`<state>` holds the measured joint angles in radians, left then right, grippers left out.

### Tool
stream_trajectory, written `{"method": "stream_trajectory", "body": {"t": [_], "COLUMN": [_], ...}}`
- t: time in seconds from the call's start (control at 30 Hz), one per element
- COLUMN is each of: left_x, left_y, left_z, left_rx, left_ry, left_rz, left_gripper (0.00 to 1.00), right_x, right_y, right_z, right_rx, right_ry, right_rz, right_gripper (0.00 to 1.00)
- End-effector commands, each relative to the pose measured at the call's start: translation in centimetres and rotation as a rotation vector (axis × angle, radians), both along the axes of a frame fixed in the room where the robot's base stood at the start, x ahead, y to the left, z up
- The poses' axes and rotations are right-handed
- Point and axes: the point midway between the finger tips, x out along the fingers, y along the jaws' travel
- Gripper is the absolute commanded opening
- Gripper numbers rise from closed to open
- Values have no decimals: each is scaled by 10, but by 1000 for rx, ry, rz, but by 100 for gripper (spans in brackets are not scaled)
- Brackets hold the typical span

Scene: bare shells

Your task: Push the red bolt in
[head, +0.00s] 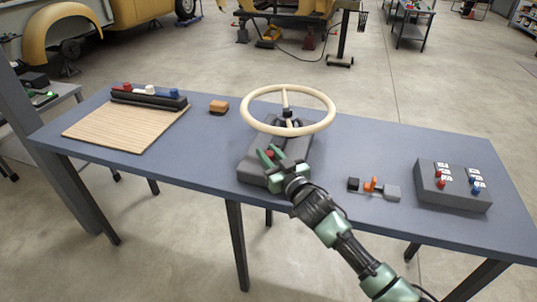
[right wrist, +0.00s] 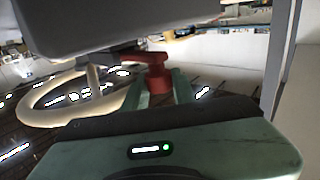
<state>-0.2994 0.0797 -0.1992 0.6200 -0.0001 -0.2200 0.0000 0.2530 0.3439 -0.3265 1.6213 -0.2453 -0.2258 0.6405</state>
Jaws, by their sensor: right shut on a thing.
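A red bolt (head: 269,153) sits at the dark grey box (head: 248,169) under the cream steering wheel (head: 329,112). My right gripper (head: 268,151) reaches it from the front right, and its green fingers are shut on it. In the right wrist view the red bolt (right wrist: 157,76) stands between the two fingers (right wrist: 159,88), with a red arm running left from its top beside the grey box (right wrist: 110,30). How far in the bolt sits cannot be told. My left gripper is not in view.
On the blue-grey table (head: 215,135) are a slatted mat (head: 120,128), a rack of coloured pegs (head: 150,99), a brown block (head: 219,107), a small orange-handled latch (head: 372,186) and a switch box (head: 455,199).

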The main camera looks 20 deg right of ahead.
Motion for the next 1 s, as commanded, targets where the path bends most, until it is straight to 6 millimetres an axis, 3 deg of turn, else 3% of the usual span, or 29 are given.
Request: {"method": "stream_trajectory", "body": {"t": [0.17, 0.47, 0.5, 0.53, 0.87, 1.0], "left_x": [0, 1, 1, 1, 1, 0], "left_y": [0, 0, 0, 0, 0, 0], "left_z": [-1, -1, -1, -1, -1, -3], "left_rx": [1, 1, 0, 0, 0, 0], "left_ry": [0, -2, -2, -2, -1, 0], "left_rz": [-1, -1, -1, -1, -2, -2], "left_gripper": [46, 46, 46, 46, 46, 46], "right_x": [21, 24, 24, 23, 22, 9], "right_y": [-15, -18, -18, -18, -17, -20], "right_z": [1, 3, 3, 3, 1, -1], "right_rx": [-2, 0, -1, -1, -1, -1], "right_ry": [-2, -4, -4, -4, -2, -1], "right_rz": [-3, -5, -5, -5, -3, -3], "right_gripper": [0, 0, 38, 46, 48, 48]}}
